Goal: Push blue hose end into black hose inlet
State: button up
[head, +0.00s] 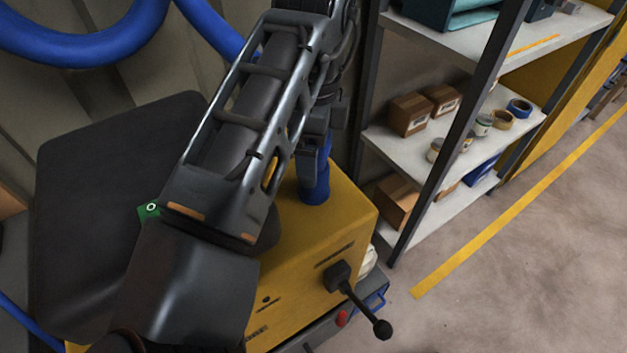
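The blue hose end (314,190) stands about upright at the top of the yellow machine housing (340,215), right of my forearm. My gripper (314,160) points down at its upper part, and a grey finger lies against the blue with no gap showing. The gripper looks shut on it, though the far finger is hidden. The black hose inlet cannot be made out; the hose end's foot meets the yellow top there, and I cannot tell how deep it sits. The blue hose (210,25) passes behind my arm at the top.
A black lever with a ball knob (381,328) sticks out from the housing's front, near a red button (342,318). A shelf rack (440,130) with boxes and tape rolls stands close on the right. The floor (530,270) at lower right is clear.

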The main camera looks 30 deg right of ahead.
aim_at(317, 195)
notch_tip(317, 195, down, 5)
jog(key=b, duration=0.4)
jog(key=shift+f, duration=0.15)
jog(key=shift+c, duration=0.2)
jog(key=c, duration=1)
jog(key=shift+c, duration=0.2)
